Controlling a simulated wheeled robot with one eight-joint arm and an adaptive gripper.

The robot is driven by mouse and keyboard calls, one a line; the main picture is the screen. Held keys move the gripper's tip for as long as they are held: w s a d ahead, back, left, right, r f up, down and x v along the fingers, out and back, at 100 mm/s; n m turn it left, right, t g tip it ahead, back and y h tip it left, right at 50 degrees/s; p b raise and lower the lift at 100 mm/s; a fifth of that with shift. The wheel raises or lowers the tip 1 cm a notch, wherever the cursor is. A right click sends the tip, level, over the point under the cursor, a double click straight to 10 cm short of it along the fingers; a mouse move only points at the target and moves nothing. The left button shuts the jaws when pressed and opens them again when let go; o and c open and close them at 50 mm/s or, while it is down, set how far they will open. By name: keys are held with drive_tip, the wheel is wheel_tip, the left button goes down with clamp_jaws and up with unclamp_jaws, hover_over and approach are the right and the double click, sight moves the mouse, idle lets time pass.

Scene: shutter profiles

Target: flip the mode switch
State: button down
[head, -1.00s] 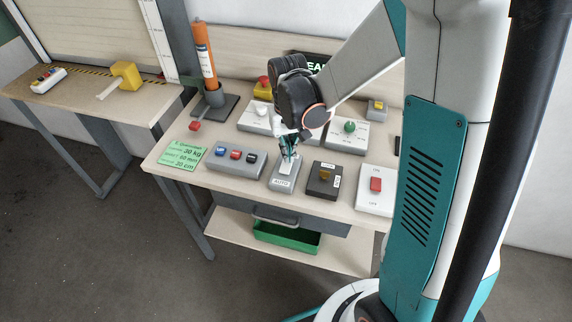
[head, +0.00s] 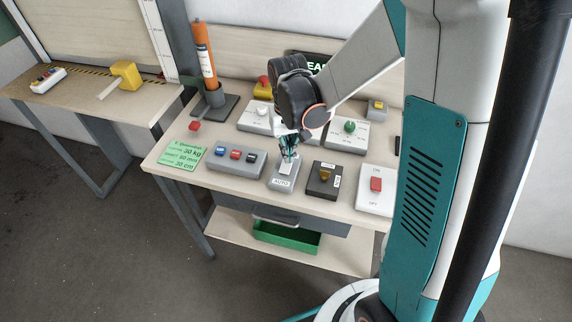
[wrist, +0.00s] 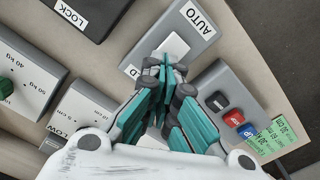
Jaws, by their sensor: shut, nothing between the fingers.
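The mode switch is a small grey box (head: 283,187) on the workbench, with a white rocker and an AUTO label on its near side. My gripper (head: 289,156) is directly above its far end, fingers pointing down. In the wrist view the fingers of my gripper (wrist: 165,66) are shut and empty, close to the white rocker (wrist: 173,47). They cover the box's other label except for a last letter "D". I cannot tell whether the fingertips touch the rocker.
An ON/OFF switch box (head: 375,201) is farther right. White dial boxes (head: 346,139) stand behind. An orange cylinder (head: 204,60) stands at the back left.

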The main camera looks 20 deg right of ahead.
drive_tip(key=shift+f+b, duration=0.8)
drive_tip(key=shift+f, duration=0.25)
idle(0.4)
drive_tip(key=shift+r, duration=0.1)
drive_tip(key=shift+r+p, duration=2.45)
drive_tip(key=shift+r, duration=1)
drive_tip(key=s+r+n+t+b, duration=0.1)
drive_tip(key=s+r+t+b, duration=0.2)
drive_tip(key=s+r+t, duration=0.4)
drive_tip(key=shift+s+r, duration=2.75)
drive_tip(key=shift+s, duration=1.25)
